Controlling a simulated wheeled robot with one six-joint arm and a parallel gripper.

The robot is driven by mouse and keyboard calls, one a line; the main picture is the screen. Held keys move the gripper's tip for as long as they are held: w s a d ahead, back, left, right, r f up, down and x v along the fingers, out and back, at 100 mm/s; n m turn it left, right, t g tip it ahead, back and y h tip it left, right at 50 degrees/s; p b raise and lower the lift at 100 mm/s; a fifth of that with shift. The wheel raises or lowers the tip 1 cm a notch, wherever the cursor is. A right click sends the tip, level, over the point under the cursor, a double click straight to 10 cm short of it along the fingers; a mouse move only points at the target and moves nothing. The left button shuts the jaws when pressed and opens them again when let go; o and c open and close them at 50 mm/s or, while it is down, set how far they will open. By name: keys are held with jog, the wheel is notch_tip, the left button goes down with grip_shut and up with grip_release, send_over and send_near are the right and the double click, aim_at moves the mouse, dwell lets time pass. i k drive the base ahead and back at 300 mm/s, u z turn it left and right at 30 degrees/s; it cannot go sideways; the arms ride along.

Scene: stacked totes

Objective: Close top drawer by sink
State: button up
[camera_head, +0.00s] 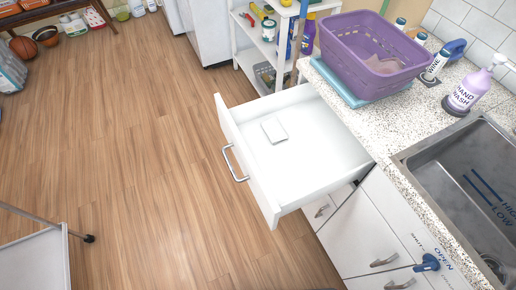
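The top drawer (312,148) by the sink is white and pulled far out from the counter over the floor. Its front panel (247,162) faces left and carries a curved metal handle (234,163). A small white flat item (274,130) lies inside on the drawer bottom; the rest of the visible bottom is bare. The metal sink (462,180) is set in the speckled counter (392,130) to the right. My gripper is not in this view.
White cabinet fronts with handles (384,260) stand below the counter. A purple basket (368,55) and hand wash bottle (470,88) stand on the counter. A white shelf unit (262,45) stands behind the drawer. Wooden floor (130,130) left of the drawer is clear. A grey-white cart (35,262) is at lower left.

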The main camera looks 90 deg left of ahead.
aim_at(321, 156)
jog(key=k, duration=0.1)
jog(key=u, duration=3.3)
jog(key=i, duration=0.65)
jog(key=u, duration=0.4)
